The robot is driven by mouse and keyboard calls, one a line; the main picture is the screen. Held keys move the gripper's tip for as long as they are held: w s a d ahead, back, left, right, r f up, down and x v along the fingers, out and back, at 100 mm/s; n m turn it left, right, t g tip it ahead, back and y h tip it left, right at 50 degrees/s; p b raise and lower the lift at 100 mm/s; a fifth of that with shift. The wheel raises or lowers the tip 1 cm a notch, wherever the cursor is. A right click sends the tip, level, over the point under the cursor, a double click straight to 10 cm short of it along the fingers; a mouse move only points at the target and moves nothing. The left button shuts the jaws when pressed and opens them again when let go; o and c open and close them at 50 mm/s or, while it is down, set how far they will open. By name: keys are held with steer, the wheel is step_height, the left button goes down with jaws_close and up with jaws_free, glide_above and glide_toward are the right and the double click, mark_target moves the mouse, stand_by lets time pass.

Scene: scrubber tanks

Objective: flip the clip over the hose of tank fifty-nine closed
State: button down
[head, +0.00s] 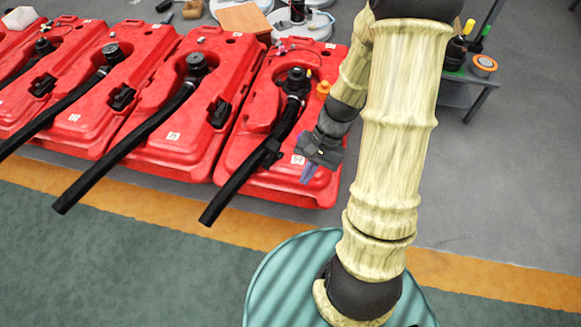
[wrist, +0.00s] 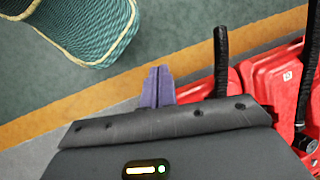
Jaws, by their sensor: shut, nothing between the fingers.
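Red tanks stand in a row, each with a black hose and a small black clip; their label numbers are too small to read, so I cannot tell which is fifty-nine. My gripper (head: 307,173) is by the right end of the rightmost tank (head: 243,124), its purple fingers shut and empty. That tank's hose (head: 240,177) runs down past the front edge. Its clip (head: 272,151) lies at the hose, left of my gripper and apart from the fingers; whether it is latched I cannot tell. In the wrist view my gripper (wrist: 157,87) points away from the hose (wrist: 221,62), and no clip shows.
The other tanks' clips (head: 219,112) stand beside their hoses. An orange cap (head: 323,87) is near the rightmost tank's fitting. A dark stand with an orange roll (head: 484,64) is at the right. Open floor (head: 160,260) with an orange stripe lies in front.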

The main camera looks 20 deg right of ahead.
steer(key=w+f+m+t+y+b, duration=0.2)
steer(key=f+m+y+b, duration=0.25)
steer(key=f, duration=0.45)
steer(key=w+f+m+t+y+b, duration=0.25)
steer(key=f+m+y+b, duration=0.2)
steer(key=f, duration=0.35)
steer(key=w+d+f+m+t+b, duration=0.7)
steer(key=d+f+m+t+b, duration=0.2)
steer(key=d+f+m+t, duration=0.2)
steer(key=shift+d+f+t+b, duration=0.15)
steer(key=shift+f+t+b, duration=0.2)
steer(key=shift+t, duration=0.9)
steer(key=shift+w, duration=0.15)
steer(key=b, duration=0.7)
glide_toward(273, 156)
steer(key=w, duration=0.4)
steer(key=shift+w+a+r, duration=0.15)
steer(key=shift+a+r, duration=0.35)
steer(key=shift+r, duration=0.05)
steer(key=shift+d, duration=0.1)
